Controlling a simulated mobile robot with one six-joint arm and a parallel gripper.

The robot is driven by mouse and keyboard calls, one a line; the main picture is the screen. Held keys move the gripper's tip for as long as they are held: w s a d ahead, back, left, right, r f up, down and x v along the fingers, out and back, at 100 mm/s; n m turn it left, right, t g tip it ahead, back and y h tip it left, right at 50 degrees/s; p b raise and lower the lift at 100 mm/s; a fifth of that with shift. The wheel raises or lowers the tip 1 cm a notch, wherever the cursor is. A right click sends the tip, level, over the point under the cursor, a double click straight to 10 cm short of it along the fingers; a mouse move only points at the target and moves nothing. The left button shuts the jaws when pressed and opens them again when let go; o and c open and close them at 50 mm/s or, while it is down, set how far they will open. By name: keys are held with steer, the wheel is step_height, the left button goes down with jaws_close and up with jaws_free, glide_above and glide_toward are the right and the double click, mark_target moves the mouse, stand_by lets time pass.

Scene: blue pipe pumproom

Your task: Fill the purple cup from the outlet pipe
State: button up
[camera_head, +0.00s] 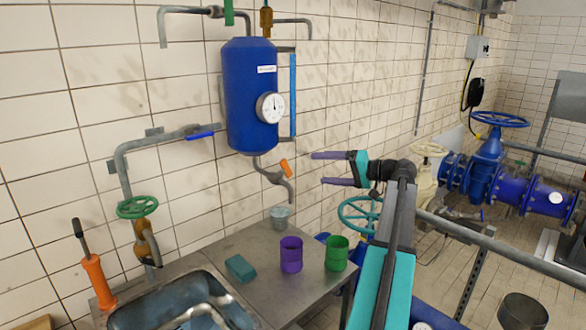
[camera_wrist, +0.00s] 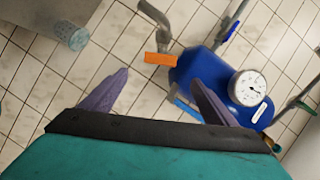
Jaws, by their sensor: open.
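The purple cup (camera_head: 291,254) stands upright on the steel counter (camera_head: 228,257), left of a green cup. The outlet pipe (camera_head: 288,185) curves down below the blue tank (camera_head: 250,96) and has an orange lever (camera_head: 286,168). The pipe's open end is above the counter, over a small clear grey cup. In the wrist view the pipe (camera_wrist: 185,20) and its orange lever (camera_wrist: 160,59) show beyond my fingers. My gripper (camera_head: 320,169) is open and empty, with purple fingers pointing left, right of the outlet pipe. The purple cup is not visible in the wrist view.
The green cup (camera_head: 337,253), the clear grey cup (camera_head: 280,216) and a teal sponge (camera_head: 240,268) are on the counter. A sink (camera_head: 180,305) is at its front left. A teal handwheel (camera_head: 358,214) stands behind my arm. Blue valves (camera_head: 488,165) are on the right.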

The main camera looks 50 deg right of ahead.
mark_target(289, 168)
steer(key=p+x, duration=0.3)
steer(key=x, duration=0.7)
steer(key=shift+w+a, duration=0.15)
steer(key=shift+w, duration=0.1)
steer(key=shift+p+x, duration=0.5)
steer(key=shift+x, duration=0.35)
steer(key=shift+c, duration=0.4)
steer(key=c, duration=1)
steer(key=shift+f, duration=0.1)
steer(key=shift+f+b, duration=0.15)
steer(key=shift+b, duration=0.55)
steer(key=n+t+y+b, duration=0.1)
steer(key=y+b, duration=0.1)
steer(key=b, duration=0.3)
steer(key=shift+f+n+b, duration=0.15)
steer(key=shift+n+b, duration=0.15)
